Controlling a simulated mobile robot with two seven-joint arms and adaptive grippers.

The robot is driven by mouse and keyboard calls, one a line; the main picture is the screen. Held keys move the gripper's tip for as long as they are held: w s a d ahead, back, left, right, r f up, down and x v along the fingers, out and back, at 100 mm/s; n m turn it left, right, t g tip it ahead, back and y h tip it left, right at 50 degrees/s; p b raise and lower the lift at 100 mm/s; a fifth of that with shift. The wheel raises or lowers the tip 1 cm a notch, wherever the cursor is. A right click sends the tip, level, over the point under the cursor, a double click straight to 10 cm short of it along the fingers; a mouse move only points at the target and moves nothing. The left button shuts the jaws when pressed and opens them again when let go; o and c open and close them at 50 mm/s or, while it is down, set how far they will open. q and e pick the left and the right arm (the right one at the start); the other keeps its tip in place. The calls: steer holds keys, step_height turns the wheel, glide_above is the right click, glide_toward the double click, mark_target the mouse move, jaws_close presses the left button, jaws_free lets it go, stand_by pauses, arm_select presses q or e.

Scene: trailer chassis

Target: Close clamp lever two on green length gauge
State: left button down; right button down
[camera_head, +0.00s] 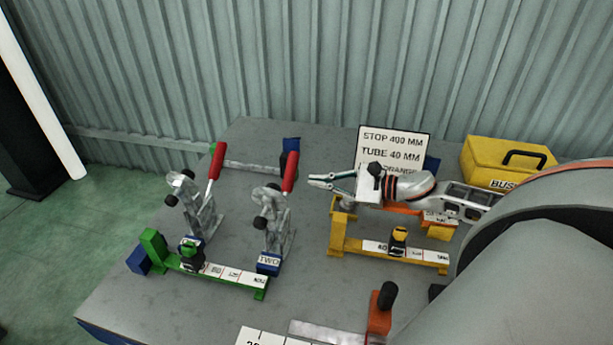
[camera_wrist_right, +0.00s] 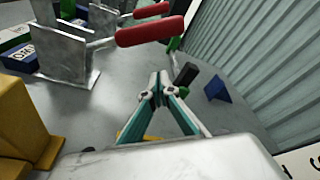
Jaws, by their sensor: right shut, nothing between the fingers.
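The green length gauge (camera_head: 208,268) lies at the table's left front, with a black stop with a green knob (camera_head: 190,250) on its scale. Clamp two (camera_head: 275,225) stands behind the gauge's right end by a blue "TWO" label (camera_head: 268,262). Its red lever (camera_head: 290,172) points up, tilted slightly right. In the right wrist view this red lever (camera_wrist_right: 150,31) is the nearer one, above the fingertips. My right gripper (camera_head: 316,181) is shut and empty, to the right of the lever and apart from it. My left gripper is not in view.
The other clamp's red lever (camera_head: 216,160) also points up, at the left. A yellow gauge (camera_head: 385,250) lies below my right arm. A sign (camera_head: 393,148) and a yellow box (camera_head: 508,160) stand behind. An orange part (camera_head: 380,312) is in front.

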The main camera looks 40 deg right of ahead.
mark_target(287, 189)
steer(key=shift+w+a, duration=0.25)
steer(key=shift+w, duration=0.2)
steer(key=a+r+p, duration=0.1)
steer(key=a+r, duration=0.1)
steer(key=shift+a+r+p, duration=0.35)
steer(key=shift+a+r, duration=0.05)
